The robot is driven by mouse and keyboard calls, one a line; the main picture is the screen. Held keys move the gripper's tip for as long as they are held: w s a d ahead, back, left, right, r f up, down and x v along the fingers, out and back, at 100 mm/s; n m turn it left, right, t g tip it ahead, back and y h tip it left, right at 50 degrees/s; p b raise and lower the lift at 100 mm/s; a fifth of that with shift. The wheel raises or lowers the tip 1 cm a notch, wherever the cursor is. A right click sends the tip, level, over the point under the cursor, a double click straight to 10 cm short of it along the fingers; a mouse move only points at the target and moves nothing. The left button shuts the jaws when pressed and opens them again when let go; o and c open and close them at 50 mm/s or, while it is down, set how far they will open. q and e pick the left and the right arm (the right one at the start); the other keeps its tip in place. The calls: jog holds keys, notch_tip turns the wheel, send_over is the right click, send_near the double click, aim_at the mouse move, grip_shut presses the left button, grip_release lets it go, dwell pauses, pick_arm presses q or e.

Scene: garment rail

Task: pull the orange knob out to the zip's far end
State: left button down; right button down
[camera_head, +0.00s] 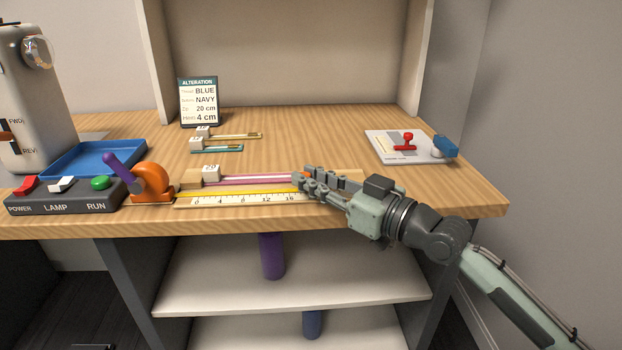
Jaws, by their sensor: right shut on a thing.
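The pink zip (255,180) lies along a wooden board near the table's front edge, with a white block marked 20 (211,173) at its left end. A ruler (235,199) runs in front of it, numbered from 0 at the left. My right gripper (305,180) reaches in from the right and is shut at the zip, around the 16 mark. A bit of the orange knob (297,177) shows between its fingers; the fingers hide the rest and part of the zip. My left gripper is not in view.
Two shorter zips (235,136) lie behind. A card (198,101) reads zip 20 cm. An orange dispenser (152,182), switch box (60,195) and blue tray (95,158) stand left. A white pad with a red stamp (405,143) lies right. The table between is clear.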

jog(key=c, duration=1.4)
grip_release()
jog(key=shift+c, duration=0.2)
jog(key=shift+d, duration=0.1)
jog(key=shift+s+d, duration=0.25)
jog(key=v, duration=1.1)
jog(key=shift+s, duration=0.1)
